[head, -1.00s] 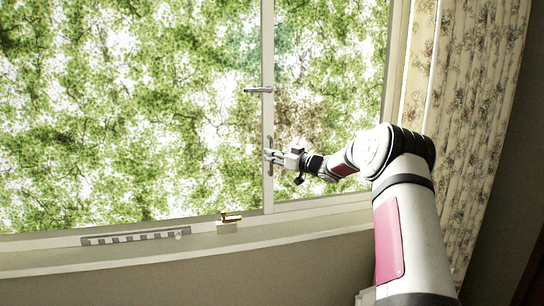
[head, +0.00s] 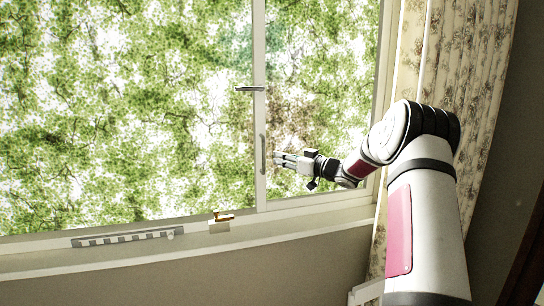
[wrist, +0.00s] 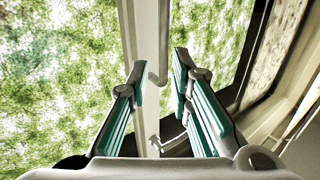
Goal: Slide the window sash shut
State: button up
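The window sash stile (head: 259,110) is a pale upright bar between the large left pane and the narrower right pane. A grey vertical pull handle (head: 263,153) is on it. My gripper (head: 277,160) is just right of the handle, with a small gap in the head view. In the wrist view my gripper (wrist: 158,66) has its teal-padded fingers spread apart. The stile (wrist: 145,40) and part of the handle (wrist: 163,50) show between and beyond the fingertips. Nothing is clamped between the pads.
A grey lever (head: 250,89) sticks out across the stile higher up. On the sill (head: 130,254) lie a long grey strip (head: 125,237) and a small block with an orange-brown top (head: 221,222). A floral curtain (head: 465,90) hangs at the right.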

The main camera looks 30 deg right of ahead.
jog(key=v, duration=0.3)
jog(key=shift+s+d, duration=0.1)
jog(key=shift+s, duration=0.15)
dwell(0.4)
jog(key=w+a+r+m+g+h, duration=0.1)
jog(key=w+a+r+h, duration=0.1)
jog(key=a+r+h, duration=0.45)
jog(key=s+a+r+m+g+h, duration=0.2)
jog(key=s+a+r+g+h, duration=0.15)
jog(key=s+a, duration=0.55)
jog(key=s+a+f+g+y, duration=0.1)
jog(key=s+a+f, duration=0.3)
jog(key=s, duration=0.7)
jog(key=s+a+f+g+y, duration=0.2)
jog(key=s+a+f+g, duration=0.2)
jog(key=s+a, duration=0.5)
jog(key=s+a+f+g+y, duration=0.2)
jog(key=s+a, duration=0.5)
jog(key=s, duration=0.8)
jog(key=shift+s+f+g, duration=0.2)
jog(key=shift+f+g, duration=0.55)
jog(key=shift+f, duration=0.2)
